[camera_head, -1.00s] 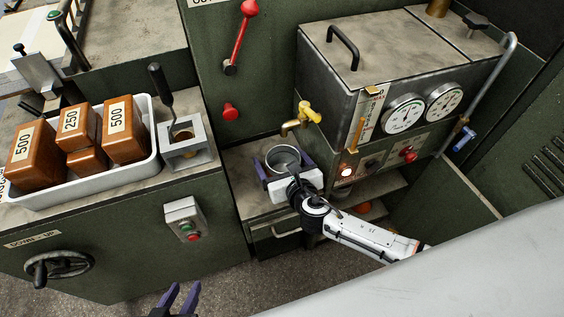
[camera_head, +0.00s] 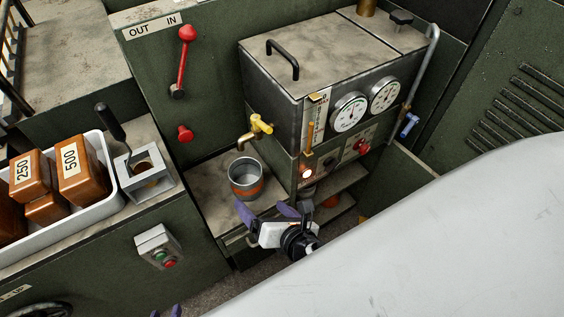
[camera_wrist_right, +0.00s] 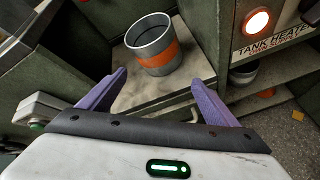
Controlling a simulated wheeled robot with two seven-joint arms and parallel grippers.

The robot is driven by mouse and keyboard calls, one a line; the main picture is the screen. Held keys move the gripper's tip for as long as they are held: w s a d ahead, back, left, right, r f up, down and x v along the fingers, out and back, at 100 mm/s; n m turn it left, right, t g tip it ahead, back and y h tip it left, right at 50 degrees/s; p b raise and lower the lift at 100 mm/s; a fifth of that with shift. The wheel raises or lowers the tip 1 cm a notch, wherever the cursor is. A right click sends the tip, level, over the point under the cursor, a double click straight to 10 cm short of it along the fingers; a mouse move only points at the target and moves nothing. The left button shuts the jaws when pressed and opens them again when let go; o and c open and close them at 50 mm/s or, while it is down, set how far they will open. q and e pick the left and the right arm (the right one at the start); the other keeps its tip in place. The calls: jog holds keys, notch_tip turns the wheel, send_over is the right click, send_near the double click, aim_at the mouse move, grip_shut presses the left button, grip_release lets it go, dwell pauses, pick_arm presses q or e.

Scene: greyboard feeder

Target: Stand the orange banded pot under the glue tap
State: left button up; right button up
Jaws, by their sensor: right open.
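The grey metal pot with an orange band (camera_head: 246,182) stands upright on the ledge (camera_head: 205,190), below the spout of the brass glue tap (camera_head: 255,130). The spout appears above the far part of its mouth; exact centring cannot be told. The pot also shows in the right wrist view (camera_wrist_right: 150,42), upright, beyond the fingertips. My right gripper (camera_head: 272,211) is open and empty, in front of the pot and apart from it. Its purple fingers are spread in the wrist view (camera_wrist_right: 158,82). Only the fingertips of my left gripper (camera_head: 165,312) show at the bottom edge, apart.
The glue tank (camera_head: 330,60) with gauges stands behind and right of the pot. A lower shelf holds another grey pot (camera_wrist_right: 243,74). At left are a white tray (camera_head: 112,193) of brown weights, a grey block with a black-handled tool (camera_head: 150,180) and a button box (camera_head: 158,247).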

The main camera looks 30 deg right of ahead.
jog(key=s+f+m+g+y, duration=0.1)
jog(key=s+m, duration=0.5)
jog(key=m, duration=0.8)
jog(key=s+f+m+g+y, duration=0.1)
jog(key=s+m, duration=0.4)
jog(key=m, duration=0.8)
jog(key=shift+s+d+f+m+g, duration=0.2)
jog(key=shift+s+f+m+g, duration=0.2)
jog(key=shift+f+g, duration=0.35)
